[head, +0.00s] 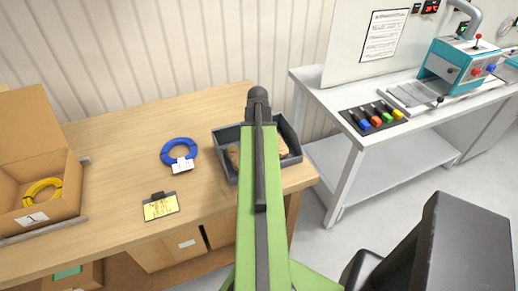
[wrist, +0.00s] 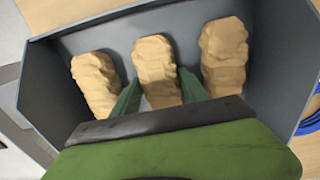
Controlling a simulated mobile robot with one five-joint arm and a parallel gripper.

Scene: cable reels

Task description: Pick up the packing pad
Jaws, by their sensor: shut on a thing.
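Three tan, lumpy packing pads stand in a row in a grey bin (wrist: 45,85) in the wrist view. My gripper (wrist: 159,78) has its two green fingers on either side of the middle packing pad (wrist: 155,58) and is shut on it. The pad is still within the bin's walls. A left packing pad (wrist: 93,82) and a right packing pad (wrist: 224,52) stand beside the fingers. In the head view my arm covers the gripper and the middle of the grey bin (head: 222,136); parts of pads show on both sides.
The bin stands at the right end of a wooden table (head: 110,140). A blue cable coil (head: 178,153), a yellow note clipboard (head: 160,206) and an open cardboard box (head: 40,175) with a yellow coil (head: 42,190) are to its left. A white bench (head: 430,115) stands right, across a gap.

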